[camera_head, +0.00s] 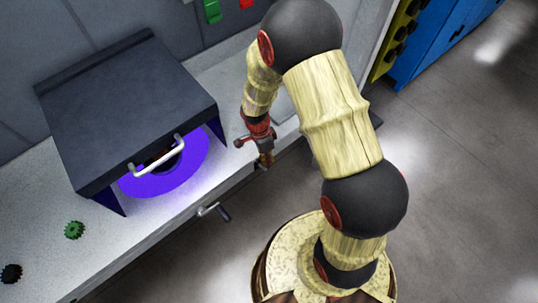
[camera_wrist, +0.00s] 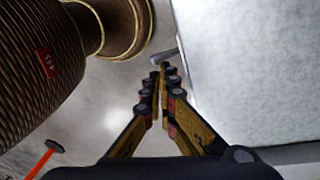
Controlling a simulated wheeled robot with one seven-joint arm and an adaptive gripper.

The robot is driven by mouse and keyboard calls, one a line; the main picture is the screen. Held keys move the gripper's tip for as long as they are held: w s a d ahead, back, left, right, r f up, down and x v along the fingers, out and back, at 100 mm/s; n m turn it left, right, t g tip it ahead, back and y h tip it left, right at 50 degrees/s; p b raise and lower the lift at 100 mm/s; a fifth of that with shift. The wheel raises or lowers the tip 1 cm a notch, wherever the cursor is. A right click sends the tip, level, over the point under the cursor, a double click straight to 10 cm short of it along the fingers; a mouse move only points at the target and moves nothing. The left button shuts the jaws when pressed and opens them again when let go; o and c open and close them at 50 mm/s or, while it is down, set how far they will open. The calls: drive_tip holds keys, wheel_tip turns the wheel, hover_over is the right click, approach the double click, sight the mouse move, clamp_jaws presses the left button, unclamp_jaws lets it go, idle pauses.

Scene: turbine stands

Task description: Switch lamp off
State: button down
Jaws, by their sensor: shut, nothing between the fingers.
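A dark box-shaped hood (camera_head: 125,105) with a white handle (camera_head: 158,155) stands on the pale bench at the left of the head view. Violet light (camera_head: 185,170) glows under its front edge, so a lamp there looks lit; the lamp itself is hidden. A green button-like block (camera_head: 211,11) and a red one (camera_head: 246,3) are on the back wall at the top; I cannot tell what they control. My gripper (camera_head: 265,160) is right of the hood, at the bench's front edge, pointing down. In the wrist view its fingers (camera_wrist: 163,70) are shut and empty.
A grey crank handle (camera_head: 213,211) sticks out from the bench front. A green gear (camera_head: 74,230) and a black gear (camera_head: 11,273) lie on the bench. A blue cabinet (camera_head: 435,45) stands at top right. The floor (camera_head: 470,200) at right is clear.

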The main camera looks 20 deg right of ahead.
drive_tip(key=shift+s+d+f+t+y+b, duration=0.1)
drive_tip(key=shift+s+f+t+y+b, duration=0.15)
drive_tip(key=shift+t+b, duration=0.3)
drive_tip(key=shift+s+d+f+t+y+b, duration=0.1)
drive_tip(key=shift+s+f+t+b, duration=0.05)
drive_tip(key=shift+s+t+b, duration=0.35)
idle(0.4)
drive_tip(key=shift+s+d+f+t+b, duration=0.1)
drive_tip(key=shift+s+f+t+b, duration=0.2)
drive_tip(key=shift+f+b, duration=0.25)
drive_tip(key=shift+s+d+f+t+b, duration=0.15)
drive_tip(key=shift+s+f+b, duration=0.15)
drive_tip(key=shift+f+b, duration=0.2)
drive_tip(key=shift+r+p, duration=0.6)
drive_tip(key=shift+r, duration=0.15)
drive_tip(key=shift+r, duration=0.1)
